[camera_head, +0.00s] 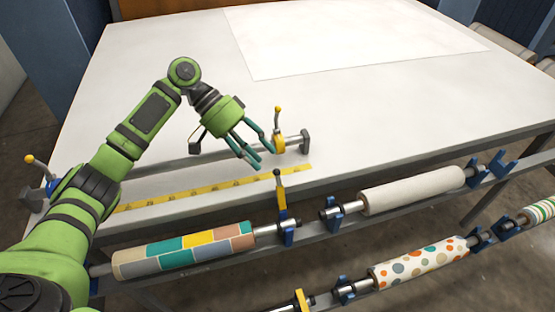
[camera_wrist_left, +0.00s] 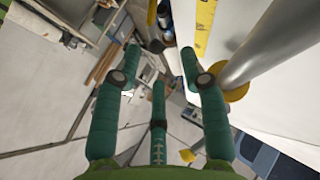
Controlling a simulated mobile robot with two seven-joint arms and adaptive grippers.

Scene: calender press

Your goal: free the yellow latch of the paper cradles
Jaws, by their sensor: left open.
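A yellow latch (camera_head: 281,194) with a dark upper end stands upright at the table's front edge, between the patchwork roll (camera_head: 185,250) and the white roll (camera_head: 412,188). A second yellow latch (camera_head: 301,301) shows at the bottom edge on the lower cradles, partly cut off. My left gripper (camera_head: 253,158) is above the table, behind and left of the upper latch, apart from it. Its teal fingers are spread and empty, also in the left wrist view (camera_wrist_left: 160,68). My right gripper is out of view.
A grey bar (camera_head: 165,165) with a yellow knobbed lever (camera_head: 279,131) at its right lies close to my fingers. A yellow ruler strip (camera_head: 215,188) runs along the table (camera_head: 350,110). A dotted roll (camera_head: 420,262) hangs below. The back of the table holds a white sheet (camera_head: 340,38).

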